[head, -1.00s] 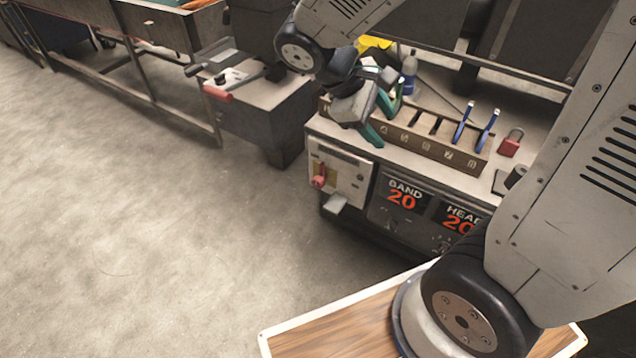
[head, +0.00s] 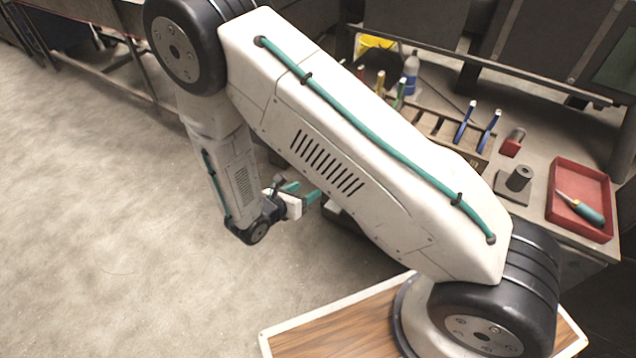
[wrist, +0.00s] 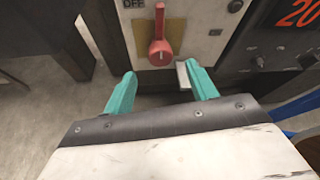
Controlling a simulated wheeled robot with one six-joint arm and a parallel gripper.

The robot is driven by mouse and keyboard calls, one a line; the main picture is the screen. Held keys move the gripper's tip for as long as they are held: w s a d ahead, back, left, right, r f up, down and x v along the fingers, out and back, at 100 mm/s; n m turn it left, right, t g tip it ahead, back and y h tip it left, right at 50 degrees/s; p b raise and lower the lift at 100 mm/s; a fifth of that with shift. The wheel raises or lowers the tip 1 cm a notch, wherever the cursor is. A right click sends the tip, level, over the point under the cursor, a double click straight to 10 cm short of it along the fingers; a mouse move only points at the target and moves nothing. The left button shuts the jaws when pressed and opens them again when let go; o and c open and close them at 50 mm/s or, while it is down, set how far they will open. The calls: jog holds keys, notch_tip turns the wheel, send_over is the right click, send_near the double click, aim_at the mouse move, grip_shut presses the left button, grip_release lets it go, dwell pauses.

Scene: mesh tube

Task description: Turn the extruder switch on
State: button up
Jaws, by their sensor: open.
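The extruder switch (wrist: 160,45) is a red lever on a round red base, on a tan plate of the pale control panel (wrist: 200,32). Its handle points up in the wrist view, with an "OFF" label (wrist: 133,4) at its upper left. My gripper (wrist: 160,76) is open and empty, its two teal fingers spread wide. The switch appears between and just beyond the fingertips, with no contact visible. In the head view my gripper (head: 301,192) is low in front of the machine, and my arm hides the switch.
A pale block (wrist: 184,75) sticks out below the panel, close to the right finger. A dark panel with knobs and a red display (wrist: 298,14) is at the right. On the bench are a tool rack (head: 440,128), a red padlock (head: 512,143) and a red tray (head: 562,173). Floor at left is clear.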

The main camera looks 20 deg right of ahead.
aim_at(317, 184)
jog(key=x, duration=0.7)
jog(key=shift+w+d, duration=0.1)
jog(key=shift+d, duration=0.15)
jog(key=c, duration=1)
